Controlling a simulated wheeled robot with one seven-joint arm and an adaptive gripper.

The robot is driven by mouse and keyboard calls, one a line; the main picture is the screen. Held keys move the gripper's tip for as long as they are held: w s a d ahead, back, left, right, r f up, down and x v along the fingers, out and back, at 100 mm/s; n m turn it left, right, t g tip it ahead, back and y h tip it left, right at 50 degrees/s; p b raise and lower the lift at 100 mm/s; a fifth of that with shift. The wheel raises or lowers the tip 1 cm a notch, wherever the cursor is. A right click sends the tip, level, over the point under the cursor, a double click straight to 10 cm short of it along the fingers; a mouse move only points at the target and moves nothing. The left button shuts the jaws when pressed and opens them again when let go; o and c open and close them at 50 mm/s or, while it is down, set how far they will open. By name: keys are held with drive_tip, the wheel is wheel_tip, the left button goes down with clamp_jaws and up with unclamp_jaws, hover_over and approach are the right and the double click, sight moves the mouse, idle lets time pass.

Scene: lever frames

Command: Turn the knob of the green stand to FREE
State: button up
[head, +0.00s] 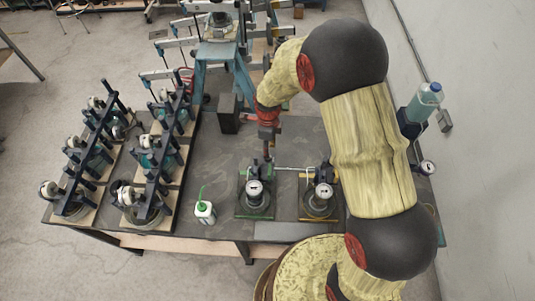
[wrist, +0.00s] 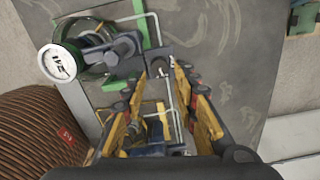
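The green stand (head: 256,211) is on the dark tabletop with a white round gauge (head: 254,188) on it. In the wrist view the green stand (wrist: 148,33) is at upper left, with its gauge (wrist: 62,63) facing up. A dark fitting (wrist: 124,46) beside the gauge may be the knob; its setting cannot be read. My gripper (head: 267,152) hangs just behind the green stand in the head view. In the wrist view my gripper (wrist: 161,73) has its yellow fingers spread apart with nothing held. The fingertips are near the dark fitting; contact cannot be told.
A yellow stand (head: 305,206) with its own gauge (head: 323,191) is just right of the green one, partly behind my arm. A white bottle with a green spout (head: 205,212) is to the left. Racks of dark clamps (head: 142,205) stand further left. A black block (head: 228,112) is behind.

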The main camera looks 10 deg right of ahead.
drive_tip(key=shift+f, duration=2.7)
drive_tip(key=shift+c, duration=1.4)
drive_tip(key=c, duration=0.4)
clamp_jaws()
